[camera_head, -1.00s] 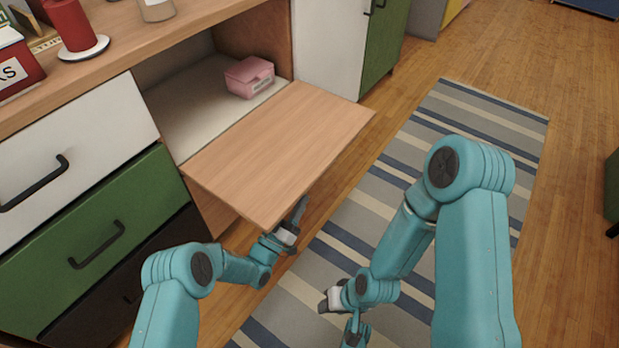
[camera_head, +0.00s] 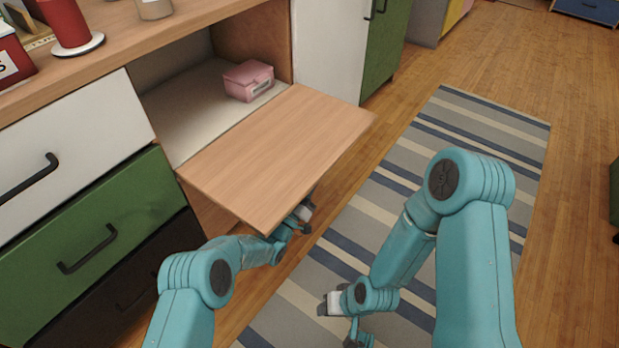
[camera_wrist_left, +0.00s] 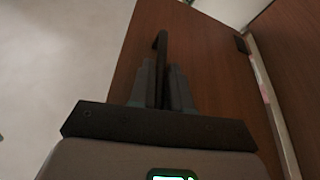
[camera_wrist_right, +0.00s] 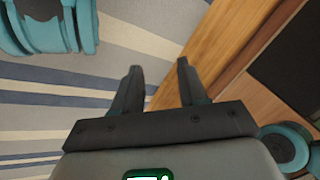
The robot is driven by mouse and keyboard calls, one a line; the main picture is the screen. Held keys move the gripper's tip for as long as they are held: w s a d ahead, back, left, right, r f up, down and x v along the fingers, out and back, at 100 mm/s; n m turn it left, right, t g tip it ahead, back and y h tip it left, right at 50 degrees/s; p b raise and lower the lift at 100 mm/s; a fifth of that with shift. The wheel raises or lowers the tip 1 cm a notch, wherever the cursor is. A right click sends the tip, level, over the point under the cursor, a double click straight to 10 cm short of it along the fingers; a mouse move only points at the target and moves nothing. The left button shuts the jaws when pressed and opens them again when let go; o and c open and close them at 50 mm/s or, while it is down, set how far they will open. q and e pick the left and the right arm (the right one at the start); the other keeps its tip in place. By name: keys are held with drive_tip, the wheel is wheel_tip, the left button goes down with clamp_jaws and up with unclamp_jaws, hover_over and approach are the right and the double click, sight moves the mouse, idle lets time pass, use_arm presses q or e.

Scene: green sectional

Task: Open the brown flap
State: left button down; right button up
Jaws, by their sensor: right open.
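The brown flap (camera_head: 280,150) is folded down and lies about level, sticking out from the open cabinet compartment. My left gripper (camera_head: 304,212) is at the underside of its front edge, partly hidden by the flap in the head view. In the left wrist view the flap's brown face (camera_wrist_left: 215,75) carries a dark bar handle (camera_wrist_left: 161,55). The left fingers (camera_wrist_left: 160,85) are closed around this handle. My right gripper (camera_head: 328,304) is open and empty, low over the striped rug; its spread fingers (camera_wrist_right: 158,80) show in the right wrist view.
A pink box (camera_head: 248,80) sits inside the compartment. A white drawer (camera_head: 75,150) and a green drawer (camera_head: 95,225) are left of the flap. A red candle (camera_head: 66,25) stands on the cabinet top.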

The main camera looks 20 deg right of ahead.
use_arm(q)
wheel_tip(320, 180, up, 5)
drive_tip(key=n+p, duration=0.1)
drive_tip(key=n+t+y+p, duration=0.1)
drive_tip(key=shift+s+d+n, duration=0.15)
drive_tip(key=shift+n, duration=0.25)
drive_tip(key=shift+f, duration=0.1)
use_arm(e)
drive_tip(key=shift+s+a+r+g, duration=0.15)
drive_tip(key=shift+s+r+g, duration=0.15)
drive_tip(key=shift+s+r, duration=0.7)
drive_tip(key=shift+w+r, duration=0.1)
drive_tip(key=shift+w, duration=0.05)
use_arm(q)
drive_tip(key=c, duration=1.2)
unclamp_jaws()
drive_tip(key=shift+o, duration=0.2)
